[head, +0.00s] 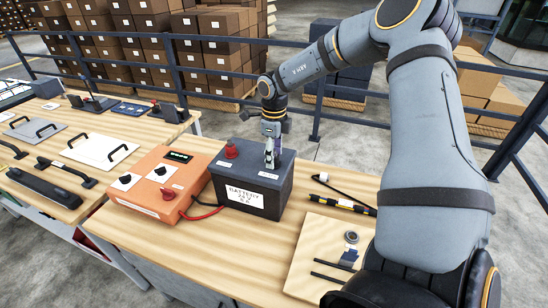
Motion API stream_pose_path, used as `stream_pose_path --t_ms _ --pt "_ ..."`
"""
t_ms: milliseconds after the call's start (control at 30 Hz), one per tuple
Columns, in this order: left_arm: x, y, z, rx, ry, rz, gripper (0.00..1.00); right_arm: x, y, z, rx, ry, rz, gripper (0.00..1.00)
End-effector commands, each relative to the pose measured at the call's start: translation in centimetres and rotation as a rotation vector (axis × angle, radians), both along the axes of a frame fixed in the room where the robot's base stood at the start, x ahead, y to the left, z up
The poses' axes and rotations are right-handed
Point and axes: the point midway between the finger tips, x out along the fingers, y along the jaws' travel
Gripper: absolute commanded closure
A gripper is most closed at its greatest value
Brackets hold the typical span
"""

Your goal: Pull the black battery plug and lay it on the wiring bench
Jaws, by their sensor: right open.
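The dark grey battery (262,183), with a white label on its front, stands on the light wooden bench (185,248). A red plug or knob (231,149) stands up from the left of its top. My right gripper (269,160) points down at the right part of the battery top, its fingertips at or just above it. It is open. I cannot make out a black plug there; the gripper covers that spot. My left gripper is out of view.
An orange box (158,183) with knobs stands left of the battery, with a red cable (203,213) between them. A wooden board (318,262) with small parts lies at right. Another bench (92,148) holds black-handled panels. Dark railings and cartons stand behind.

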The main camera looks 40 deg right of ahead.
Motion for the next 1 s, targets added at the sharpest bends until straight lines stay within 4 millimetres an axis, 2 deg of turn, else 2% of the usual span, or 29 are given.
stream_pose_path --t_ms 333,733,1000 --pt "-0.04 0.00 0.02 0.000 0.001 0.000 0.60 0.02 -0.04 0.00 0.000 0.000 0.000 0.46" --pt "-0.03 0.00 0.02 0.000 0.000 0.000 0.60 0.02 -0.04 0.00 0.000 0.000 0.000 1.00" --pt "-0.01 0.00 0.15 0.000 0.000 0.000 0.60 0.03 -0.04 0.14 0.000 0.000 0.000 1.00"
